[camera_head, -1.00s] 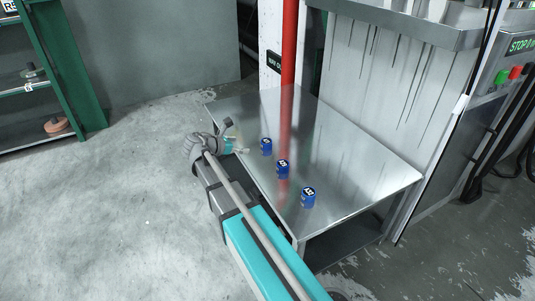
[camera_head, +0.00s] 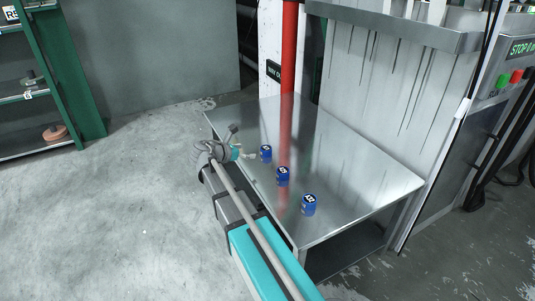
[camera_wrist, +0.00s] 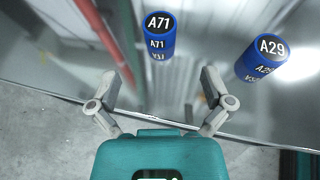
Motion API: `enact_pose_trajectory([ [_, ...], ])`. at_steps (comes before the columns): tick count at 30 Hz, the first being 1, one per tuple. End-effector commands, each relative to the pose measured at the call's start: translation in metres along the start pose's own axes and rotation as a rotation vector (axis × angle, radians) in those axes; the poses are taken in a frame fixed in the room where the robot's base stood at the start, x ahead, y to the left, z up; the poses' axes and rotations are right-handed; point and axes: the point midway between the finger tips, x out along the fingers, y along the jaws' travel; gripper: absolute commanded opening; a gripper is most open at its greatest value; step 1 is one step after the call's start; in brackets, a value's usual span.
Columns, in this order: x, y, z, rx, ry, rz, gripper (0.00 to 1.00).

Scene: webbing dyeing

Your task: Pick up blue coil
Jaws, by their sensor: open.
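Three blue coils stand upright in a row on the metal table: a far one (camera_head: 265,153), a middle one (camera_head: 283,175) and a near one (camera_head: 309,204). In the wrist view, one blue coil marked A71 (camera_wrist: 160,42) stands ahead, lined up with the gap between my fingers. Another blue coil marked A29 (camera_wrist: 261,59) is at the right. My gripper (camera_wrist: 157,90) is open and empty, its fingers apart from both coils. In the head view my gripper (camera_head: 247,155) is at the table's left edge, just left of the far coil.
The metal table (camera_head: 350,165) is bare around the coils and its left edge lies under my gripper. A red pipe (camera_head: 288,50) rises behind it. A splash-stained panel (camera_head: 385,75) borders its back right. A green shelf (camera_head: 70,80) stands at the far left.

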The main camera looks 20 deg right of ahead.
Motion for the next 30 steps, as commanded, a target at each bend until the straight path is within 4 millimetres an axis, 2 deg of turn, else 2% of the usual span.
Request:
enact_pose_trajectory([
  [3, 0.021, 0.001, -0.003, 0.0, 0.0, -0.001, 1.0],
  [10, 0.046, 0.001, -0.001, 0.0, 0.0, 0.0, 1.0],
  [25, 0.052, 0.001, 0.0, -0.001, 0.0, 0.001, 1.0],
  [30, 0.062, 0.001, 0.001, 0.0, 0.0, 0.001, 1.0],
])
